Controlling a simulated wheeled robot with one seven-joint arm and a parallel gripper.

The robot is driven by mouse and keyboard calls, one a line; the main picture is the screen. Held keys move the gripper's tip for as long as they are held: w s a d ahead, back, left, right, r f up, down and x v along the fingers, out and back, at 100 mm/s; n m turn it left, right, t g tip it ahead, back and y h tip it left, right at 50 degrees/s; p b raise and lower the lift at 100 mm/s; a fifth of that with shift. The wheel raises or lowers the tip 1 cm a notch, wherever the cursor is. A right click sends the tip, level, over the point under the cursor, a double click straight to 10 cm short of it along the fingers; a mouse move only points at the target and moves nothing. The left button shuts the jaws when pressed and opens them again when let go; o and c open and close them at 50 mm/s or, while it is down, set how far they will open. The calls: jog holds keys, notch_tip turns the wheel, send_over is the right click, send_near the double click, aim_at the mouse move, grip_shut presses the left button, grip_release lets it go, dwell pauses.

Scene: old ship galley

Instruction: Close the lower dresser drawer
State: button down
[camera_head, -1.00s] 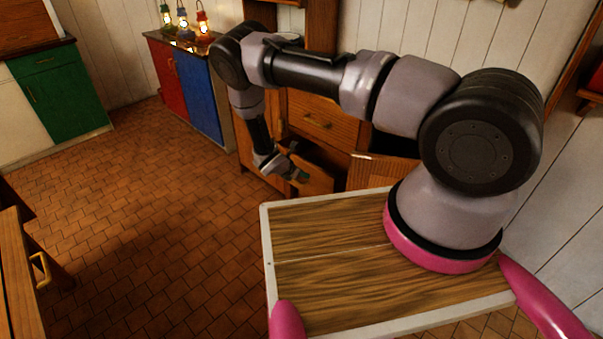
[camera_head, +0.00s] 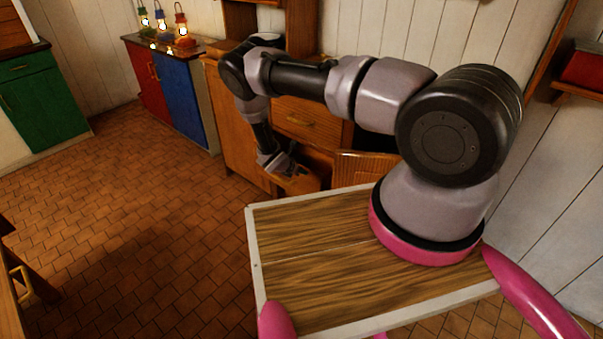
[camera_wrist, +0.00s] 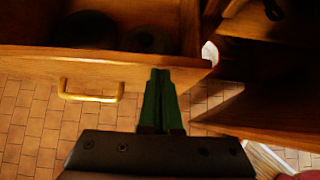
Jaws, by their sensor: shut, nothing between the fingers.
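The wooden dresser (camera_head: 235,137) stands beyond my arm. Its lower drawer (camera_head: 306,184) is pulled out, partly hidden by my gripper. In the wrist view the drawer's front (camera_wrist: 35,62) carries a brass bar handle (camera_wrist: 90,96), and dark round items lie inside the drawer. My gripper (camera_head: 294,173) is at this drawer front. In the wrist view its green fingers (camera_wrist: 160,74) are shut and empty, with their tips at the front's right part, right of the handle. Whether they touch it, I cannot tell.
The upper drawer (camera_head: 300,119) looks shut. Another wooden panel (camera_head: 362,165) stands out from the dresser right of the lower drawer. A blue cabinet (camera_head: 183,98) with lanterns (camera_head: 181,28) stands left of the dresser. The tiled floor (camera_head: 130,210) at left is open.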

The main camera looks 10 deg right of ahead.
jog(key=w+d, duration=0.5)
jog(key=d, duration=0.2)
jog(key=shift+w+d, duration=0.2)
jog(key=shift+d, duration=0.05)
